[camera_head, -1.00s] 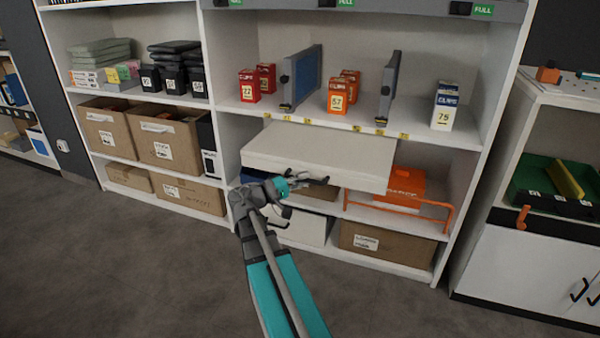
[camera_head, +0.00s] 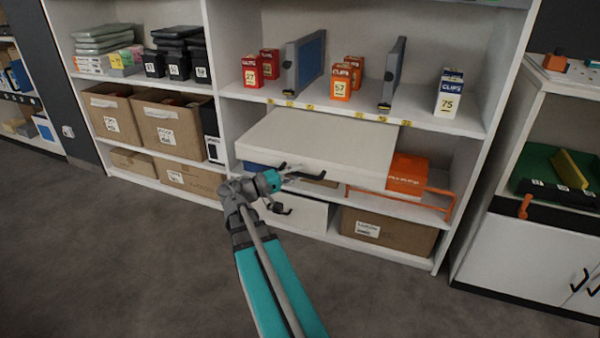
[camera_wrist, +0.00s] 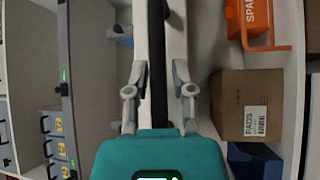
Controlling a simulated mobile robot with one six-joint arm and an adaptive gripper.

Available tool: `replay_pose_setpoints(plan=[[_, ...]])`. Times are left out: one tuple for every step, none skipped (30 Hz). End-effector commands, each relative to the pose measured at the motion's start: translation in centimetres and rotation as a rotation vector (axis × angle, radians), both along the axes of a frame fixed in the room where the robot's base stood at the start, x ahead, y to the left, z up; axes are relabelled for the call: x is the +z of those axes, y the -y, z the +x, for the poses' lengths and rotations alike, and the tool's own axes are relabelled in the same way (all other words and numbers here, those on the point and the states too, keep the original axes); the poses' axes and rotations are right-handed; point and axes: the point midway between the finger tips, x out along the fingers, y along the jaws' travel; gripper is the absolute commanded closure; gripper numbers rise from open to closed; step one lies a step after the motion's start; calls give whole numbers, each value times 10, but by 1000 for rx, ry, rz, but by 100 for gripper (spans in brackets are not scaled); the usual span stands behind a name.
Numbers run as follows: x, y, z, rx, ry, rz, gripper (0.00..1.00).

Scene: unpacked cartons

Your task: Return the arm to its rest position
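My gripper (camera_head: 305,193) is at the end of my arm, in front of the middle shelf unit, near the front edge of a white panel (camera_head: 325,140) that sticks out from the shelf. Its two fingers are spread apart and hold nothing that I can see. In the wrist view my gripper (camera_wrist: 159,75) shows a finger on each side, with a white edge and a dark strip behind and between them. I cannot tell whether a finger touches the panel.
Red and orange clip boxes (camera_head: 341,82) and upright blue-grey dividers stand on the shelf above. An orange box (camera_head: 407,172) and orange rail lie right of the panel; a brown carton (camera_head: 388,232) is below. A white cabinet (camera_head: 525,262) stands right. The grey floor (camera_head: 130,260) is clear.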

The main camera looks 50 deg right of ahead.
Motion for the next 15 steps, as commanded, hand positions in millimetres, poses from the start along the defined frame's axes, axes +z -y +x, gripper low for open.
replay_pose_setpoints(plan=[[0,0,-1,-2,0,0,52],[0,0,-1,-3,1,0,46],[0,0,-2,-4,1,0,46],[0,0,-2,-4,1,0,46],[0,0,-2,-5,1,0,46],[0,0,-3,-6,1,0,46],[0,0,-3,-6,1,0,46],[0,0,-3,-6,1,0,46],[0,0,-3,-7,1,0,46],[0,0,-3,-7,1,0,46],[0,0,-4,-7,1,0,46],[0,0,-4,-8,1,1,46],[0,0,-4,-8,1,1,46],[0,0,-4,-8,1,1,46],[0,0,-4,-8,1,1,46]])
